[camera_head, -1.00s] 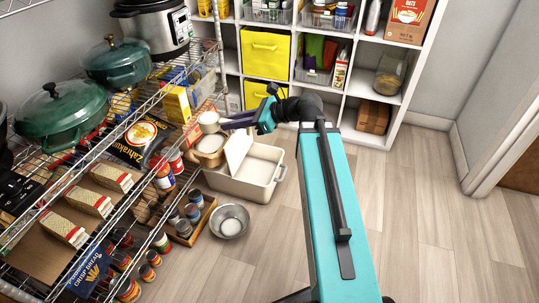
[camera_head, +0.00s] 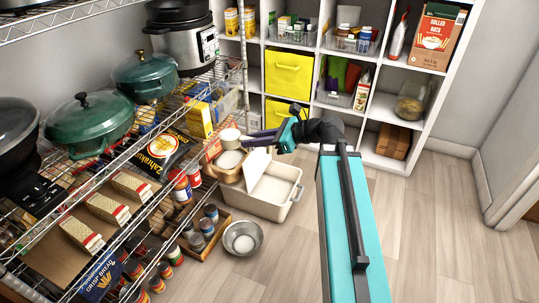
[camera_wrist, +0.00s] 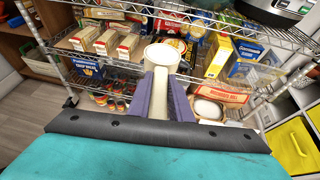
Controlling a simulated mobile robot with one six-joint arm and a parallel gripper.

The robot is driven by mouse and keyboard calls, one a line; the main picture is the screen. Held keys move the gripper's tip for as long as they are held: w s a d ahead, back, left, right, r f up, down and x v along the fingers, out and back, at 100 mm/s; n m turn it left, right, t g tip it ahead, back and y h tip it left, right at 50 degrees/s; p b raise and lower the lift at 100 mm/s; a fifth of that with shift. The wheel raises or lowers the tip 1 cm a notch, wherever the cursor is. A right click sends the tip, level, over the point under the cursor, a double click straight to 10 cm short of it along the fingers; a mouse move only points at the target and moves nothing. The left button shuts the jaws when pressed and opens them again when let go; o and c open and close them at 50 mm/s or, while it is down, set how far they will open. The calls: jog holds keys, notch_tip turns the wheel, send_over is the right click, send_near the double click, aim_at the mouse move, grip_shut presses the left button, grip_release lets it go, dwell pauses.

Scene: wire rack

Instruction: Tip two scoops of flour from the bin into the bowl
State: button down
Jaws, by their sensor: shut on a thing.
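My gripper (camera_head: 262,137) has purple fingers shut on the pale handle of a scoop (camera_head: 230,136). The scoop's cup also shows in the wrist view (camera_wrist: 162,56), raised and facing up; its inside is white, and I cannot tell how full it is. A steel bowl (camera_head: 257,236) sits on the floor in front of the bin, with a white patch inside.
The wire rack (camera_head: 150,212) on the left holds pots, boxes and jars. A wooden tray (camera_head: 211,245) of jars is close left of the bowl. A white cubby shelf (camera_head: 420,140) stands behind. The floor (camera_head: 400,240) at right is clear.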

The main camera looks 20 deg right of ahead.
notch_tip(320, 180, up, 18)
jog(key=p, duration=1.7)
jog(key=shift+p, duration=0.3)
jog(key=shift+f, duration=0.1)
jog(key=shift+a, duration=0.15)
